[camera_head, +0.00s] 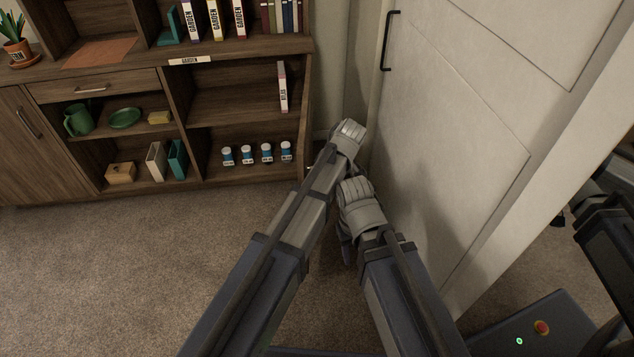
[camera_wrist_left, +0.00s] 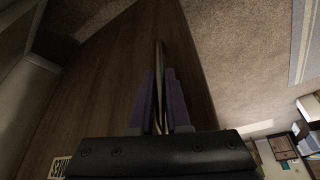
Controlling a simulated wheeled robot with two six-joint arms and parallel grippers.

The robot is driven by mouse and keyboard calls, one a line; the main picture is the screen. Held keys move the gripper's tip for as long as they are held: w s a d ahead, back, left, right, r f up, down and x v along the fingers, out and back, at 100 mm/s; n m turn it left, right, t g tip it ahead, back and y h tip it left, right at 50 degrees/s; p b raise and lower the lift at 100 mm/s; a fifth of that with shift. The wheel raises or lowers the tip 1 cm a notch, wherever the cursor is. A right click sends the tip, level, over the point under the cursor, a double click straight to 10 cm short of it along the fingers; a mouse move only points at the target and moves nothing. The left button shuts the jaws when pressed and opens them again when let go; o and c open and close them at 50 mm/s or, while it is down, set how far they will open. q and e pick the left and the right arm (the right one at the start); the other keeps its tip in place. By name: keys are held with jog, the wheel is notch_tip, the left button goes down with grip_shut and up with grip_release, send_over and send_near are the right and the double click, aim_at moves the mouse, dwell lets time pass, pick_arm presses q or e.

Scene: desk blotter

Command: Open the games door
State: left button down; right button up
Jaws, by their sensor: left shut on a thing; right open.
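The games door (camera_wrist_left: 110,70) is a dark wooden panel in the left wrist view, with part of its white label (camera_wrist_left: 60,167) at the lower left. My left gripper (camera_wrist_left: 160,98) is shut on the door's thin bar handle (camera_wrist_left: 160,58), which runs between the two purple fingers. The panel's edge stands out over the carpet, so the door appears swung out; how far I cannot tell. The head view does not show the left gripper or this door clearly. My right gripper (camera_head: 566,212) is open at the right edge of the head view, partly cut off and dark.
A wooden shelf unit (camera_head: 185,85) with books, jars and green dishes stands at the left of the head view. A white door (camera_head: 450,110) with a black handle (camera_head: 388,42) is beside my folded left arm. Carpet (camera_head: 130,270) is clear at the lower left.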

pick_arm(q)
jog(key=shift+s, duration=0.1)
jog(key=c, duration=0.9)
grip_release()
notch_tip(320, 180, up, 10)
jog(key=p, duration=1)
